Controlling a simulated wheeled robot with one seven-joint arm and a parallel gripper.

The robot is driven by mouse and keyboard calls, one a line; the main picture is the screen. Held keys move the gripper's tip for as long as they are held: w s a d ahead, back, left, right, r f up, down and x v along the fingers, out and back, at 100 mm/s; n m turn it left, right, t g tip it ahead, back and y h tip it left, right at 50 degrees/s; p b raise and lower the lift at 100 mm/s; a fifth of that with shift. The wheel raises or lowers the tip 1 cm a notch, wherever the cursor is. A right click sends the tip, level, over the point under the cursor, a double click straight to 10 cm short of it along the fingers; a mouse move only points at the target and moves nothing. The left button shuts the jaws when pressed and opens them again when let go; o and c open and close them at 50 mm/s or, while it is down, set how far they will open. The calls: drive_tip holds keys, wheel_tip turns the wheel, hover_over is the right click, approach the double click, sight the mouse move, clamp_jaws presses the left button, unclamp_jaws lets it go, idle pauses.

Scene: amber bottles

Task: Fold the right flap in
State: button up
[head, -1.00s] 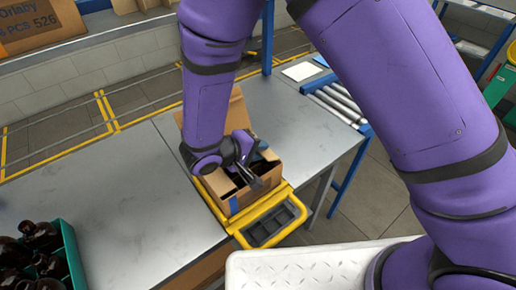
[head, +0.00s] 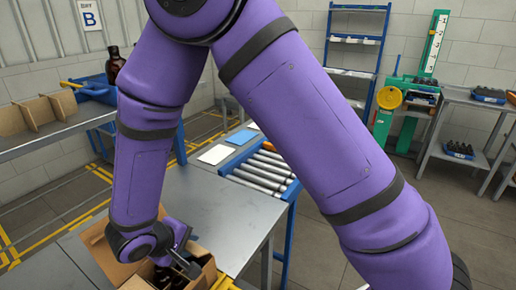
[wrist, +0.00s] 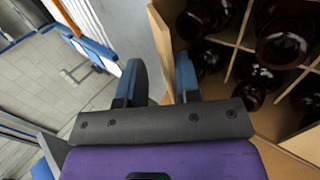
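The open cardboard box (head: 203,273) stands at the bottom of the head view, cut off by the frame edge. One flap (head: 103,255) stands up at its left. The right flap is not clearly made out. My gripper (head: 191,268) is over the box's right part in the head view. In the wrist view my gripper (wrist: 160,75) has its fingers apart, with a tan cardboard edge partly visible between them. The right finger is by the box's inner side; the left one is outside. Brown bottles (wrist: 281,45) stand between cardboard dividers (wrist: 244,28) inside the box.
The grey table (head: 213,205) is clear beyond the box. A roller conveyor (head: 262,172) adjoins it, with white and blue sheets (head: 232,143) beside it. A shelf with cardboard dividers (head: 38,113) is at left. Blue racks and grey tables stand farther off.

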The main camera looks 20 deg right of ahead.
sight(193, 244)
drive_tip(key=shift+w+d+r+g+y, duration=0.15)
drive_tip(key=shift+d+r+g+y, duration=0.1)
drive_tip(key=shift+g+y, duration=0.25)
drive_tip(key=shift+w+d+r+g+y, duration=0.1)
drive_tip(key=shift+w+d+g+y, duration=0.15)
drive_tip(key=shift+y, duration=0.45)
drive_tip(key=shift+w+d+r+g+y, duration=0.1)
drive_tip(key=shift+w+d+g+y, duration=0.15)
drive_tip(key=shift+g+y, duration=0.5)
drive_tip(key=shift+w+d+r+g+y, duration=0.1)
drive_tip(key=shift+d+g+y, duration=0.35)
drive_tip(key=shift+y, duration=0.5)
wheel_tip(193, 244, up, 11)
drive_tip(key=a, duration=0.1)
drive_tip(key=s+d+r+m+t+h, duration=0.1)
drive_tip(key=s+d+r+m, duration=0.1)
drive_tip(key=d+r, duration=0.4)
drive_tip(key=s+d+r+m+t+h, duration=0.1)
drive_tip(key=s+d+r+m, duration=0.1)
drive_tip(key=s+d+r, duration=0.2)
drive_tip(key=shift+d+r, duration=1.5)
drive_tip(key=shift+d, duration=1.6)
drive_tip(key=shift+w, duration=0.15)
